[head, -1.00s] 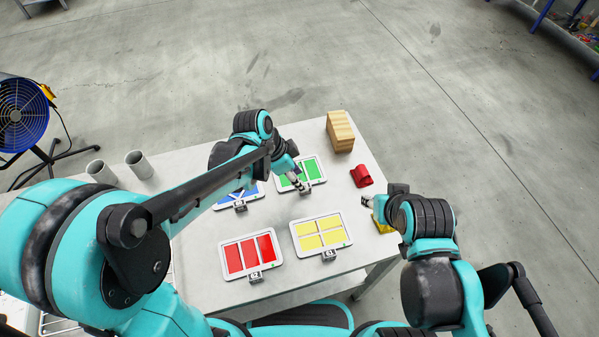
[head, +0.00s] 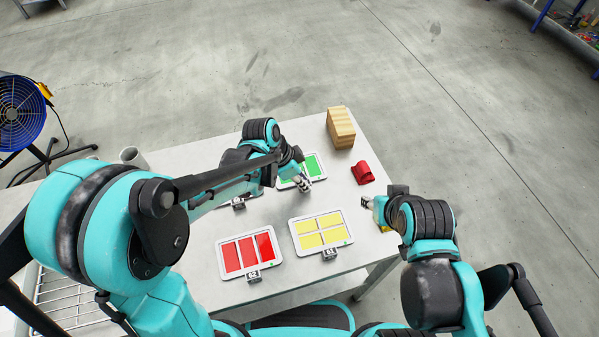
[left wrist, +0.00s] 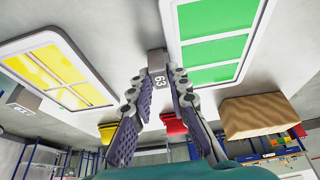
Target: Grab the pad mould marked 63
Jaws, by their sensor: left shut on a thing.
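The pad mould marked 63 (head: 316,165) is a white-framed tray with green panels at the back of the table, partly hidden by my left arm. In the left wrist view the green mould (left wrist: 213,48) is at the upper right, and its grey tab reading 63 sits between my fingertips. My left gripper (head: 304,184) is at the front edge of this mould, and its fingers (left wrist: 160,88) are shut on the tab. My right gripper (head: 367,203) is at the table's right edge, apart from the mould; its jaw opening is unclear.
A red mould marked 62 (head: 247,255) and a yellow mould marked 61 (head: 321,233) lie nearer me. Another mould is mostly hidden behind my left arm. A wooden block (head: 340,128) and a red piece (head: 362,173) stand right of the green mould. A grey cup (head: 133,157) stands at left.

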